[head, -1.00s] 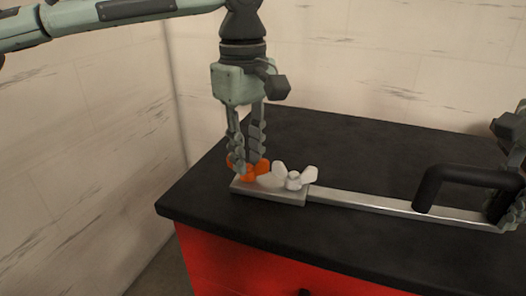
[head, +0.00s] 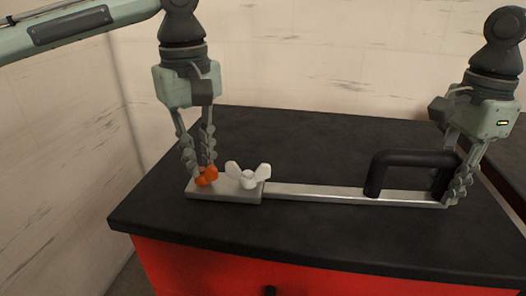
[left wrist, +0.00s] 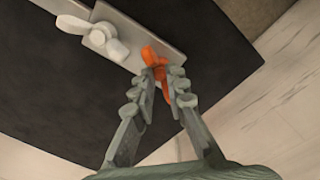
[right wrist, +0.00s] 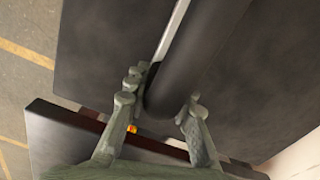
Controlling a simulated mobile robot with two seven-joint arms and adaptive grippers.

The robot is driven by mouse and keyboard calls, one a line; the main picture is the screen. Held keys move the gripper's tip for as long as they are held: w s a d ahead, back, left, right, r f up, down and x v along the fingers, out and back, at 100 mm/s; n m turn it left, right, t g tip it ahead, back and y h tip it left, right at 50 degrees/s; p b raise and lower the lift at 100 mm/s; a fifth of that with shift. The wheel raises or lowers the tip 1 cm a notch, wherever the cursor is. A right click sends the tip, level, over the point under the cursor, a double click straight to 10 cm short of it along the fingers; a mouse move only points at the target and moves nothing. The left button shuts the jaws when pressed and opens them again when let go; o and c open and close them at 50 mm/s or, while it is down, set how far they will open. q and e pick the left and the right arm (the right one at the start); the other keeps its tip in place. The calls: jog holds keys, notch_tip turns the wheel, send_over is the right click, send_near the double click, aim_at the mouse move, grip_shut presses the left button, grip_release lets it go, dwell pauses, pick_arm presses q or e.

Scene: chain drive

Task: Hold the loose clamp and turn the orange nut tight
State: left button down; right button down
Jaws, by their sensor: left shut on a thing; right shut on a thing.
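The clamp lies on the black worktop. It has a flat plate (head: 225,194) at its left end, a long metal bar (head: 330,193) and a black handle (head: 415,158) at the right. The orange wing nut (head: 206,176) sits on the plate's left end, beside a white wing nut (head: 248,177). My left gripper (head: 197,180) points down and is shut on the orange nut; the left wrist view shows the nut (left wrist: 155,60) between the fingertips. My right gripper (head: 452,200) is shut on the handle end of the clamp; the handle (right wrist: 200,55) shows between its fingers in the right wrist view.
The worktop (head: 300,150) is otherwise clear, on a red cabinet (head: 215,265). Pale walls stand behind and at the left. Another dark surface (head: 508,150) is at the far right.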

pick_arm(q)
jog(key=m, duration=0.4)
jog(key=shift+m, duration=0.4)
jog(key=m, duration=0.3)
jog(key=shift+m, duration=0.3)
jog(key=m, duration=1.2)
jog(key=shift+m, duration=0.3)
jog(key=m, duration=0.3)
jog(key=shift+m, duration=0.4)
jog(key=m, duration=0.4)
jog(key=shift+m, duration=1.8)
